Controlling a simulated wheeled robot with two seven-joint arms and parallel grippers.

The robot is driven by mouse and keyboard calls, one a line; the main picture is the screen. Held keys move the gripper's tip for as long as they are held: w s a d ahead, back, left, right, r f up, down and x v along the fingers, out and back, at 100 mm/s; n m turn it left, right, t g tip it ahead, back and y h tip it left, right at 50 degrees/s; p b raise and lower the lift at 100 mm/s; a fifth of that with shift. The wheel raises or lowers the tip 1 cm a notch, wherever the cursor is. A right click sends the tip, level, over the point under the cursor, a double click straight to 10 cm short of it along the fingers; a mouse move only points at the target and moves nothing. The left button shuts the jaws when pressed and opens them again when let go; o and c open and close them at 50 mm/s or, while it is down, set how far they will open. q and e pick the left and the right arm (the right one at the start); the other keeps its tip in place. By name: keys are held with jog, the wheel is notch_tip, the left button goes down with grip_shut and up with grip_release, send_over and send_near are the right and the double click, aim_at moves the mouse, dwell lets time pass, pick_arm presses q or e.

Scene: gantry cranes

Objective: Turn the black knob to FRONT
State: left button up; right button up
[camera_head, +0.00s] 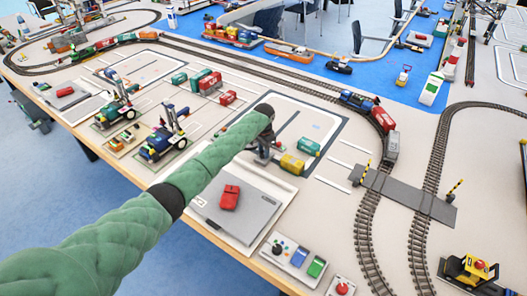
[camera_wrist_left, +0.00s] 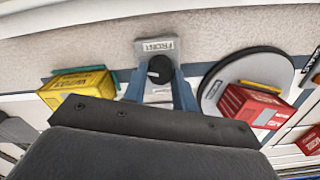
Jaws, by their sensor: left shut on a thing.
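The black knob (camera_wrist_left: 160,69) sits on a small grey base plate (camera_wrist_left: 142,47) in the left wrist view. The plate has a label reading FRONT (camera_wrist_left: 155,45) on the side away from my gripper. A second pale label between the fingers is too blurred to read. My left gripper (camera_wrist_left: 160,76) has its two blue-grey fingers on either side of the knob and is shut on it. The knob's pointing mark cannot be made out. In the head view my left gripper (camera_head: 263,150) is low over the table, and its arm and hand hide the knob. My right gripper is not in view.
A yellow container (camera_head: 291,164) and a teal one (camera_head: 309,147) stand close to the right of my left gripper. A red car (camera_head: 230,197) sits on a grey plate in front. A button box (camera_head: 297,257) stands at the near edge. Train tracks (camera_head: 365,225) curve on the right.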

pick_arm(q)
jog(key=shift+m, duration=0.9)
jog(key=m+b, duration=0.1)
jog(key=m, duration=0.2)
jog(key=shift+m, duration=0.4)
jog(key=m+b, duration=0.1)
jog(key=m, duration=0.2)
jog(key=shift+m, duration=0.3)
jog(key=shift+m+b, duration=0.3)
jog(key=shift+m, duration=1.2)
jog(key=shift+r+m+b, duration=0.1)
jog(key=shift+m+b, duration=0.2)
jog(key=shift+m, duration=0.7)
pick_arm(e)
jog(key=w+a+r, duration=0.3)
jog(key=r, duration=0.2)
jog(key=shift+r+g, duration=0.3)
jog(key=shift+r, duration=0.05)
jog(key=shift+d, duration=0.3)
